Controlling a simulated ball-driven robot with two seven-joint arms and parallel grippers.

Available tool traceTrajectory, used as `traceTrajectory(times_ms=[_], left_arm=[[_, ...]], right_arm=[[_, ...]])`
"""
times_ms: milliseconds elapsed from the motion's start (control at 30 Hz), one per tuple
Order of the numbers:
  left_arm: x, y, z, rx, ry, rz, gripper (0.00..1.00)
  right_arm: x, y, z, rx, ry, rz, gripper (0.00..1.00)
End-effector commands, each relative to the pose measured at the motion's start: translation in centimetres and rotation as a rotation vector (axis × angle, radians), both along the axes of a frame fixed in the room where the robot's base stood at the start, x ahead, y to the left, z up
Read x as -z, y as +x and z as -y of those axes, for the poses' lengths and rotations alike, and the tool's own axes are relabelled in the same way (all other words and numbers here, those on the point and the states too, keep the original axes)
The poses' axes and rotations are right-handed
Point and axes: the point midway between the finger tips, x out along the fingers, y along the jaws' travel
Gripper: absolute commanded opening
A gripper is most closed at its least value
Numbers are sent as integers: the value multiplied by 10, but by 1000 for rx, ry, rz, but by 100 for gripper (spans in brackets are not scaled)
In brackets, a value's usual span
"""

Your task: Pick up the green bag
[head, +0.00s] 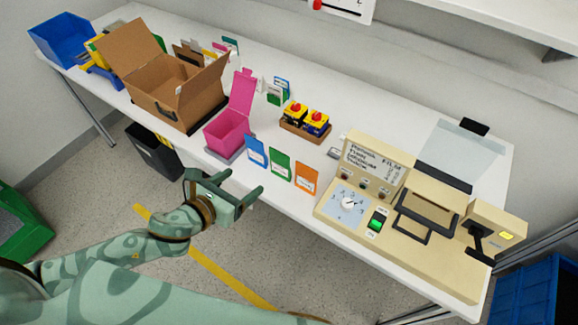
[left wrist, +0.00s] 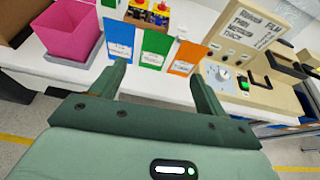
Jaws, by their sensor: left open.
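The green bag (head: 279,165) stands upright at the table's front edge, between a blue bag (head: 256,152) and an orange bag (head: 306,179). Each has a white label. In the left wrist view the green bag (left wrist: 155,48) shows beyond the fingertips, roughly between them, with the blue bag (left wrist: 120,38) to its left and the orange bag (left wrist: 187,57) to its right. My left gripper (head: 257,184) is open and empty, in front of the table edge and apart from the bags. It also shows in the left wrist view (left wrist: 162,78). My right gripper is not in view.
A pink box (head: 226,128) with a raised lid stands left of the bags, and an open cardboard box (head: 172,95) farther left. Red-knobbed switches sit in a tray (head: 303,129) behind. A beige machine (head: 400,260) with a dial is at the right.

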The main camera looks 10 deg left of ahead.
Motion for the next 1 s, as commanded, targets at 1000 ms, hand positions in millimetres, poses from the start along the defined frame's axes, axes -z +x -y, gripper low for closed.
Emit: traceTrajectory(times_ms=[1000], left_arm=[[60,139,49,16,42,15,75]], right_arm=[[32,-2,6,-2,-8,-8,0]])
